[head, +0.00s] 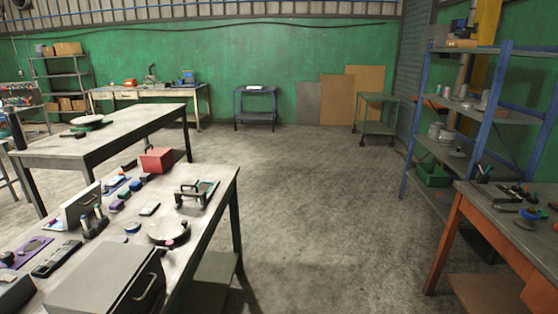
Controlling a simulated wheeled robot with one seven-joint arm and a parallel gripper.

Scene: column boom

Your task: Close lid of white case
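A white box-like thing (81,204) stands on the near workbench at the left, with a pale upright panel facing me. It may be the white case, but I cannot tell whether that panel is a raised lid. A smaller white thing (254,87) lies on a small blue table at the back wall, too far off to make out. My gripper is not in view.
The near workbench (215,205) also carries a large grey box (105,283) with a handle, a red box (157,160) and several small items. Blue shelving (433,150) and an orange-legged bench (440,245) stand at the right. The middle floor (310,210) is clear.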

